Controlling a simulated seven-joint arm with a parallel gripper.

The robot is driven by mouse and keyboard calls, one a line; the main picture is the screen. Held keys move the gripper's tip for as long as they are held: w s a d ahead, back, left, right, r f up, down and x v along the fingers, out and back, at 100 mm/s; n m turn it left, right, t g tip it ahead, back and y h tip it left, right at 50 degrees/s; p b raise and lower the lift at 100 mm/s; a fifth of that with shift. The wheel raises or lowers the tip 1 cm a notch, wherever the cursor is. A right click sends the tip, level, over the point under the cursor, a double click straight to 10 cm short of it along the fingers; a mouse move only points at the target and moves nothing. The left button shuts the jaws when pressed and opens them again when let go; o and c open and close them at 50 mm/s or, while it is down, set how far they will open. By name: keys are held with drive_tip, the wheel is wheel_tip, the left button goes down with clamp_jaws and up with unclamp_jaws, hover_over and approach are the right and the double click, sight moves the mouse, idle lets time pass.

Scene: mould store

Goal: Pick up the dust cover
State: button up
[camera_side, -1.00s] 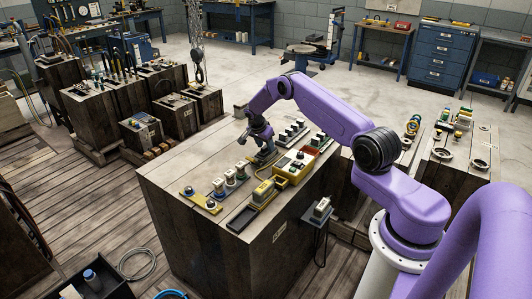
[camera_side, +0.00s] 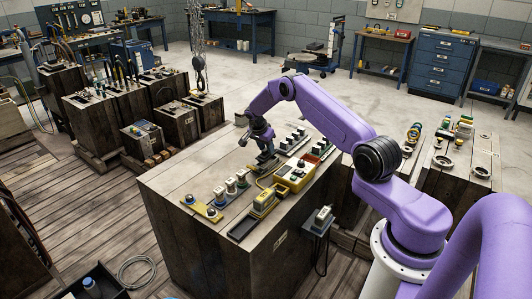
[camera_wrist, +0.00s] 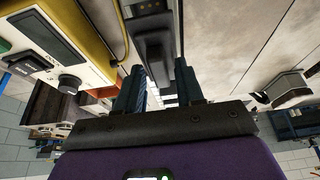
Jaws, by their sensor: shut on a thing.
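My gripper (camera_side: 263,145) points down over the far part of the dark wooden block's top. Its two fingers (camera_wrist: 160,88) are closed around a dark grey piece (camera_wrist: 157,48), which I take to be the dust cover; its label or markings cannot be read. In the side view the held piece is small and mostly hidden by the fingers. Below the gripper stands a dark grey fitting (camera_side: 267,160); I cannot tell whether the held piece touches it.
A yellow box with a knob (camera_side: 294,176) stands close to the right of my gripper. Switches (camera_side: 296,139) stand behind it. A yellow plate with knobs (camera_side: 203,209) and a black tray (camera_side: 243,229) lie nearer the front. The block's left top (camera_side: 190,170) is clear.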

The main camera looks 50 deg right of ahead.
drive_tip(key=s+a+r, duration=0.6)
drive_tip(key=s+r, duration=0.4)
drive_tip(key=s, duration=0.2)
drive_tip(key=s+a+r+n+t+y, duration=0.1)
drive_tip(key=s+a+n+t+y, duration=0.15)
drive_tip(key=a+n, duration=0.8)
drive_tip(key=s+a+r+n+t+y, duration=0.1)
drive_tip(key=s+a+n+t+y, duration=0.15)
drive_tip(key=a+n, duration=0.75)
drive_tip(key=shift+w+a+f+n+g+y, duration=0.5)
drive_tip(key=shift+a+f+n+g+y, duration=0.25)
drive_tip(key=shift+f+n, duration=1.75)
drive_tip(key=shift+w+a+f+n+g+y, duration=0.55)
drive_tip(key=shift+a+f+n+g, duration=0.3)
drive_tip(key=shift+f+n, duration=1.6)
drive_tip(key=shift+w+a+f+n+g+y, duration=0.45)
drive_tip(key=shift+a+f+n+g+y, duration=0.35)
drive_tip(key=shift+f+n, duration=1.7)
